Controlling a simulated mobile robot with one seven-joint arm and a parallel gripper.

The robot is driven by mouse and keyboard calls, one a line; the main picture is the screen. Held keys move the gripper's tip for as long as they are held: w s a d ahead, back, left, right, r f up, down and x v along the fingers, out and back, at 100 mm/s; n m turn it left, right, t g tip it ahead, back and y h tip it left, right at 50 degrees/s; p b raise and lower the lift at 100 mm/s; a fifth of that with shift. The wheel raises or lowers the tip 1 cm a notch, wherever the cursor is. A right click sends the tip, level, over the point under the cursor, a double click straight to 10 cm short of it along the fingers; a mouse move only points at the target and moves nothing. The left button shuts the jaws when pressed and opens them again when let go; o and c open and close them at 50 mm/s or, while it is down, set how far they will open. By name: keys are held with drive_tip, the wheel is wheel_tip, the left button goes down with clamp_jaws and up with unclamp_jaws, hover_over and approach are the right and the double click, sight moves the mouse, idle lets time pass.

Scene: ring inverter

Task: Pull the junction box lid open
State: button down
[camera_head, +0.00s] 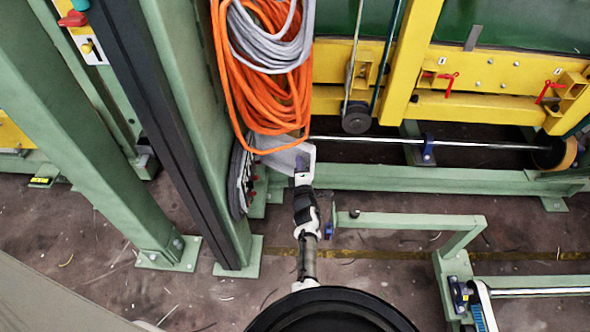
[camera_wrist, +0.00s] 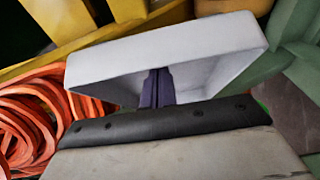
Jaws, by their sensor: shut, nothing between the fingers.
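The junction box lid (camera_wrist: 170,48) is a pale grey, hollow, box-shaped cover in the wrist view. Its inner side faces the wrist camera, and its near rim shows as a broad light band. It also shows in the head view (camera_head: 284,160) below the cable coils, partly hidden by my arm's end. My gripper (camera_wrist: 156,76) is shut and empty. Its dark fingers reach into the hollow of the lid, close to its inside. I cannot tell whether they touch it. In the head view my gripper (camera_head: 302,165) is at the lid. The rest of the box is hidden.
Orange cable coils (camera_head: 265,85) and a grey cable coil (camera_head: 270,45) hang just above the lid. A green post (camera_head: 185,100) stands to the left. A green rail frame (camera_head: 410,221) is at the right.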

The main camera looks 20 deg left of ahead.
sight(305, 159)
drive_tip(key=w+b, duration=0.1)
drive_tip(key=w, duration=0.3)
drive_tip(key=shift+w+d+f, duration=0.15)
drive_tip(key=shift+w, duration=0.2)
